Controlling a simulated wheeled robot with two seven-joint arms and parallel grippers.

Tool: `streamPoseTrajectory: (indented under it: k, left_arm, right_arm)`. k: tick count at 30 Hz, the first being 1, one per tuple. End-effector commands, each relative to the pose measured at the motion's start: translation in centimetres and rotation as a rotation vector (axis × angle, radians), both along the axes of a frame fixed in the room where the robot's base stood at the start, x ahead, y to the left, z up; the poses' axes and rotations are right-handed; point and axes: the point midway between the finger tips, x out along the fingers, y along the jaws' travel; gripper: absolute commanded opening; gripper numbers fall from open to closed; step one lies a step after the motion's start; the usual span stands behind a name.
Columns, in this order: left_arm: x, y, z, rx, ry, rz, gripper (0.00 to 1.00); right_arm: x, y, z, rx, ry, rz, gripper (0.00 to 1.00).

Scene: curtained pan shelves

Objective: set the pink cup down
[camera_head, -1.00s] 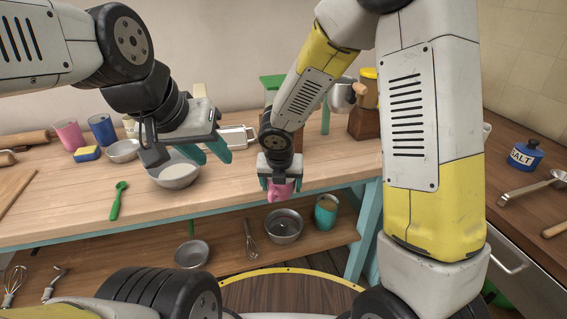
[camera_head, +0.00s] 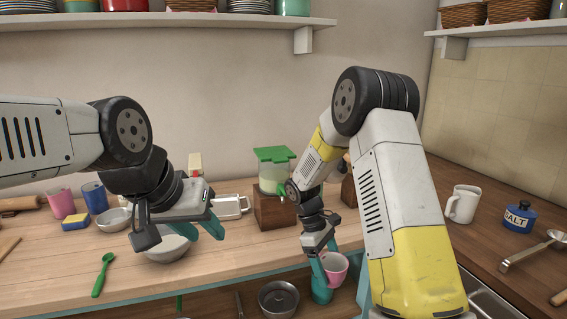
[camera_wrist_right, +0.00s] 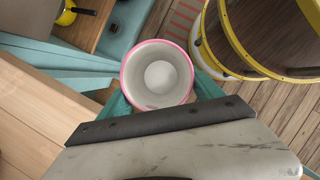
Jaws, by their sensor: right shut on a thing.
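The pink cup (camera_head: 337,266) is held by my right gripper (camera_head: 325,268) in front of the table's front edge, towards its right end. In the right wrist view the cup (camera_wrist_right: 157,76) shows a pink rim and a pale, empty-looking inside. It looks roughly upright, with the teal fingers (camera_wrist_right: 160,98) on either side of it. Its base is hidden. My left gripper (camera_head: 183,232) is open and empty over the wooden table (camera_head: 245,257), by a metal bowl (camera_head: 168,250).
Table's front middle is clear.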

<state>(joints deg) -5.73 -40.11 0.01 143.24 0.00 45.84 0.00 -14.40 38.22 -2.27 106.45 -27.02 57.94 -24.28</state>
Motion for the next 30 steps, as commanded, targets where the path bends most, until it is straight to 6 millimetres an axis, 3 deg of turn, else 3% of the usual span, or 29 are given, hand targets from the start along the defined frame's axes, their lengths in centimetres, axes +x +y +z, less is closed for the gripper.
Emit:
streamPoseTrajectory:
  k: [3,6,12,30]
  left_arm:
    - [0.0,0.0,0.0,0.0,0.0,0.0,0.36]
    - [0.0,0.0,0.0,0.0,0.0,0.0,0.36]
    - [0.0,0.0,0.0,0.0,0.0,0.0,0.36]
    - [0.0,0.0,0.0,0.0,0.0,0.0,0.36]
  right_arm:
    - [-0.1,-1.7,-0.7,0.0,0.002,-0.381,0.18]
    - [-0.3,-2.4,-1.0,-0.001,0.0,-0.645,0.18]
    - [-0.2,-2.8,-1.2,0.0,-0.002,-0.947,0.18]
    - [-0.2,-2.8,-1.3,-0.001,-0.003,-0.991,0.18]
